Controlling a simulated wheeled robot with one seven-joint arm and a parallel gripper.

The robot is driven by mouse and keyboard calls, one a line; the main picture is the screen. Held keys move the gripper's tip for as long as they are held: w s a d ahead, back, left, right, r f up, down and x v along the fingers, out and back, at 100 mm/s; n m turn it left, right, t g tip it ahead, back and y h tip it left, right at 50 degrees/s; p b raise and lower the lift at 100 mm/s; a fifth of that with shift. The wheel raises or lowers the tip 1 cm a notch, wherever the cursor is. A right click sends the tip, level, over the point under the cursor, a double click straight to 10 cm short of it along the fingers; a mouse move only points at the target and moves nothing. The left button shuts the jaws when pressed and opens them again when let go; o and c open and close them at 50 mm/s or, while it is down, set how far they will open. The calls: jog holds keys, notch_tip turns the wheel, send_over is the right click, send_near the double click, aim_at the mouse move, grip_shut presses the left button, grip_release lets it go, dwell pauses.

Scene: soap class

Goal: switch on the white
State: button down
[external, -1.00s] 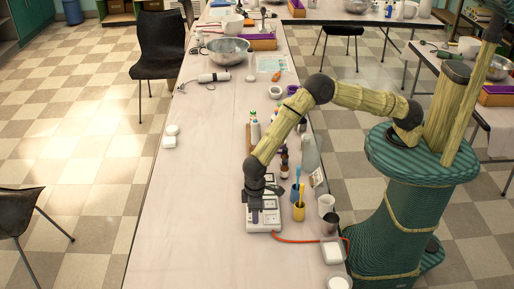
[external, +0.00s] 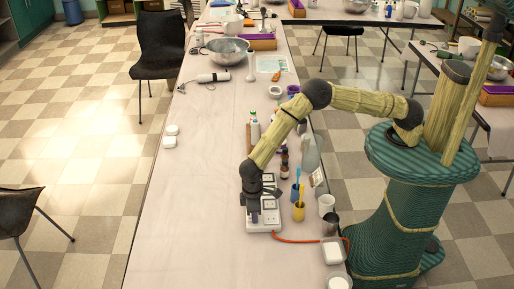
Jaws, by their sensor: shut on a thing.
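A white box-like device (external: 264,224) with dark square patches on top lies on the near part of the long table. It looks like a power strip, with an orange cord running from its near end. My gripper (external: 252,212) points down at the left side of this device, with its tips low against it. The fingers look closed together on a part of it, but the tips are small and dark. The arm hides the far left part of the device. I cannot make out a switch or any lit lamp.
The table (external: 195,225) is clear to the left.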

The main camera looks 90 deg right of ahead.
jog(key=shift+w+g+b, duration=0.35)
jog(key=shift+g+b, duration=0.1)
jog(key=shift+g, duration=0.55)
jog(key=shift+r, duration=0.1)
jog(key=c, duration=1.3)
grip_release()
jog(key=v, duration=1.7)
jog(key=shift+w, duration=0.3)
jog(key=shift+r, duration=0.1)
